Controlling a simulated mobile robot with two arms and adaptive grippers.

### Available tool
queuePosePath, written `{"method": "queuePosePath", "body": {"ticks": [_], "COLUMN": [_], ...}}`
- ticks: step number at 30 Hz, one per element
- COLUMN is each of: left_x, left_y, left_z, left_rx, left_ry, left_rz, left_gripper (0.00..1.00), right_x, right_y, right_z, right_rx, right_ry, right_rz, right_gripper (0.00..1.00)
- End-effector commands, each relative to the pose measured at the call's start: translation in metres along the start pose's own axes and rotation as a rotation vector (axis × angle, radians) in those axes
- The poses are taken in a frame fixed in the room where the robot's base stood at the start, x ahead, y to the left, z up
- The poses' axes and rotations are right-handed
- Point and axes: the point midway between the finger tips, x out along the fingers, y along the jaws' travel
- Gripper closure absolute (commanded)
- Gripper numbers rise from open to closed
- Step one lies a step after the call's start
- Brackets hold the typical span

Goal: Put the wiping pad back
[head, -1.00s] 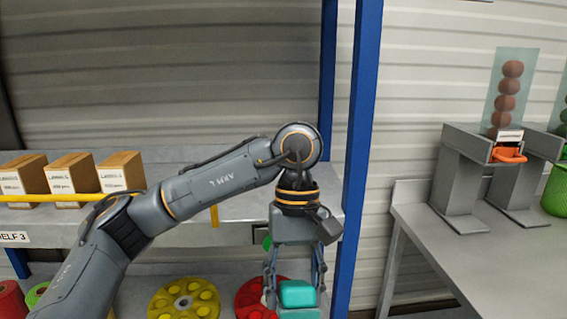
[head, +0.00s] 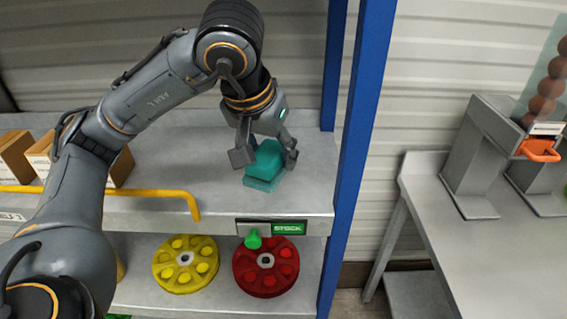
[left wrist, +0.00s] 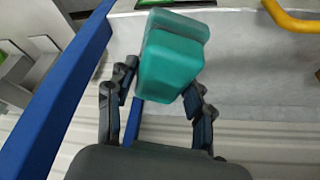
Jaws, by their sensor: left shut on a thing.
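The wiping pad (head: 265,164) is a teal block with a wider, lighter teal base. In the head view it is at the right part of the upper shelf board (head: 180,190), above the STOCK label. My left gripper (head: 266,156) comes from above and is shut on the pad's upper part. The pad's base is on or just above the board; I cannot tell which. In the left wrist view the pad (left wrist: 172,62) sits between the fingers (left wrist: 158,90), a little tilted. My right gripper is not in view.
A blue shelf post (head: 361,130) stands close right of the pad. Cardboard boxes (head: 40,155) and a yellow rail (head: 150,191) are at the left. Yellow (head: 185,259) and red (head: 266,262) wheels lie on the lower shelf. A grey table (head: 450,215) is at the right.

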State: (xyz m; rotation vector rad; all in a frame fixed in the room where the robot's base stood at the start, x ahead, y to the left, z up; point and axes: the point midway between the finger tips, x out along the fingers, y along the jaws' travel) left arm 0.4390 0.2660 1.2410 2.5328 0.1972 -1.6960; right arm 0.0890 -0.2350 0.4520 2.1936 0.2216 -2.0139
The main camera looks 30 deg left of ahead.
Motion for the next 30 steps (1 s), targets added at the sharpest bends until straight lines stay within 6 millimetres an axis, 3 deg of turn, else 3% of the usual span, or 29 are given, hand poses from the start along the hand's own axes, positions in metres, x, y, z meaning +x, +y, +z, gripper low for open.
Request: {"method": "queuePosePath", "body": {"ticks": [6, 9, 15, 24, 30], "left_x": [0.044, 0.059, 0.102, 0.132, 0.153], "left_y": [-0.018, -0.028, -0.037, -0.044, -0.043], "left_z": [-0.034, -0.053, -0.063, -0.071, -0.061], "left_rx": [-0.006, -0.005, -0.002, -0.002, 0.000], "left_ry": [-0.013, -0.012, -0.009, -0.007, -0.007], "left_rz": [0.001, -0.004, -0.003, -0.002, -0.002], "left_gripper": [0.73, 0.73, 0.73, 0.73, 0.73], "right_x": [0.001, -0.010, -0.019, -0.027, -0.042], "right_y": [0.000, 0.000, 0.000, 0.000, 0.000], "right_z": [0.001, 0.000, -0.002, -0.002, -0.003], "right_rx": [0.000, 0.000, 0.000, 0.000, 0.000], "right_ry": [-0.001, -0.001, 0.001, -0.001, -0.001], "right_rz": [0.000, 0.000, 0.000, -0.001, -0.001], "right_gripper": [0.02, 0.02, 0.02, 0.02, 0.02]}}
